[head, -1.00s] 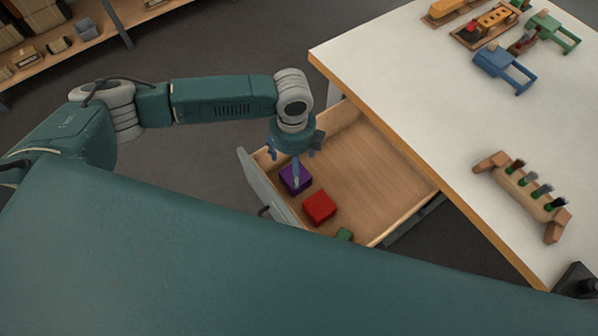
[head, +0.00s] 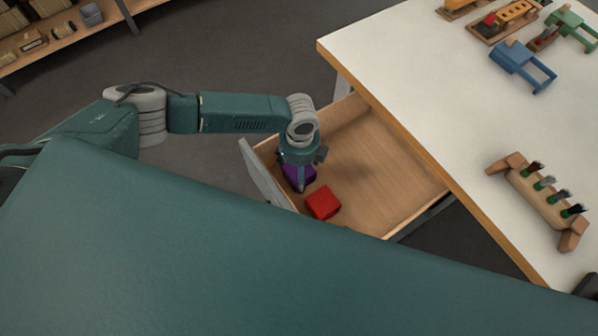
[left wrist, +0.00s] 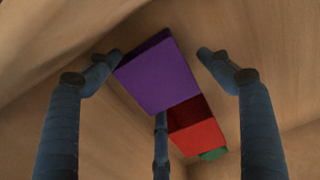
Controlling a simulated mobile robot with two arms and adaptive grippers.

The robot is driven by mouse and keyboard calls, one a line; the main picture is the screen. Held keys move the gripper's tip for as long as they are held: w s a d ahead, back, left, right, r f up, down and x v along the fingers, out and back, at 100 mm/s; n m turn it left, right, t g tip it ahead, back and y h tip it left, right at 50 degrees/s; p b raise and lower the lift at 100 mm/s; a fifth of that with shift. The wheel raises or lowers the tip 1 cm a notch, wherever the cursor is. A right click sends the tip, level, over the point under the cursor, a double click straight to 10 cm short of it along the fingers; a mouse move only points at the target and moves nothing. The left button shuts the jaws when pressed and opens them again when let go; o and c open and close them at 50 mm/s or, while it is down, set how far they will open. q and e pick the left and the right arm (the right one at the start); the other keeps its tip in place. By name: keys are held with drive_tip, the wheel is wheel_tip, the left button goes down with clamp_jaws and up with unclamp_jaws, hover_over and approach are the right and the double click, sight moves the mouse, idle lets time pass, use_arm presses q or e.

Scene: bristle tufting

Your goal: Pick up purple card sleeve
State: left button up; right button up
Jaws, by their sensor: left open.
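The purple card sleeve (head: 308,173) is a box-like block in the open drawer, near its grey front, partly hidden by my left gripper (head: 300,183). In the left wrist view the purple sleeve (left wrist: 158,75) lies between the spread fingers of my left gripper (left wrist: 158,62). The left fingertip appears at the sleeve's edge; whether it touches I cannot tell. The right fingertip is apart from it. The gripper is open and holds nothing. My right gripper is in neither view.
A red block (head: 323,203) sits beside the purple sleeve, and a green one (left wrist: 213,154) beyond it. The drawer (head: 395,160) is otherwise bare. The white table (head: 420,75) overhangs it, carrying a wooden rack (head: 541,208) of tufts and a blue tool (head: 522,67).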

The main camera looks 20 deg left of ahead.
use_arm(q)
drive_tip(key=shift+f, duration=0.7)
drive_tip(key=c, duration=0.8)
drive_tip(key=shift+r, duration=0.1)
drive_tip(key=shift+c, duration=0.2)
